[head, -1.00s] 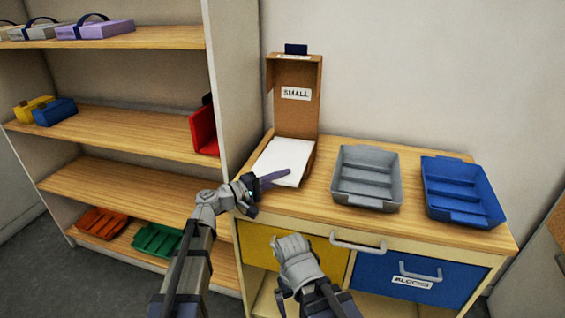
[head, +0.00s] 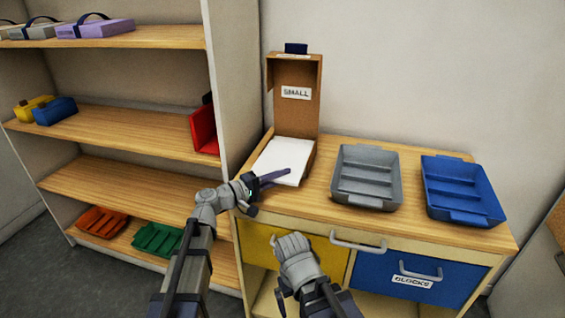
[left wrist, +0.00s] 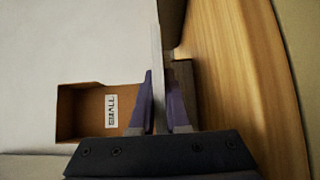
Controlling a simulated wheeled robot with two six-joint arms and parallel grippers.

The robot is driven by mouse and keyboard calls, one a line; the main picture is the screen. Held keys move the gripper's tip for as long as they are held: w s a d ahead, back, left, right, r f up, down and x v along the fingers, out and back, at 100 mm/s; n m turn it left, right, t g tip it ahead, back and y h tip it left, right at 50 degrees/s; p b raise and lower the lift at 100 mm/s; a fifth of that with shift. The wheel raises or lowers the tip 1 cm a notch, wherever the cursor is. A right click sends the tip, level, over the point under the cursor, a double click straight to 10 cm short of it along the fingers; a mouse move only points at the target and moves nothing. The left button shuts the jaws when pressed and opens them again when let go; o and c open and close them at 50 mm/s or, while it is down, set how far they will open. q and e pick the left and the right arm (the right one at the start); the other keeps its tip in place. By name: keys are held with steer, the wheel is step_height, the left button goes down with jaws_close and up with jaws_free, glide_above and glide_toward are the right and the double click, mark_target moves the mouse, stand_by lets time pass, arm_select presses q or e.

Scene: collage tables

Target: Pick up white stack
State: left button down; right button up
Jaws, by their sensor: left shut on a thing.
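The white stack (head: 280,157) lies in the base of an open brown box (head: 297,105) labelled SMALL, on the cabinet top. In the left wrist view the purple fingers (left wrist: 158,105) stand on both sides of the stack's thin pale edge (left wrist: 157,55). The box lid (left wrist: 75,115) shows to the left there. My right gripper (head: 293,250) hangs in front of the yellow drawer; its fingers cannot be made out.
A grey tray (head: 345,192) and a blue tray (head: 431,202) stand right of the box on the cabinet top (head: 325,207). A shelf unit (head: 100,188) with coloured trays and cases is at the left. Drawer handles (head: 358,243) stick out below the top.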

arm_select(q)
steer(key=shift+r, duration=0.15)
arm_select(e)
steer(key=shift+r, duration=0.15)
arm_select(q)
step_height(320, 180, up, 10)
steer(key=p, duration=1)
arm_select(e)
step_height(320, 180, up, 10)
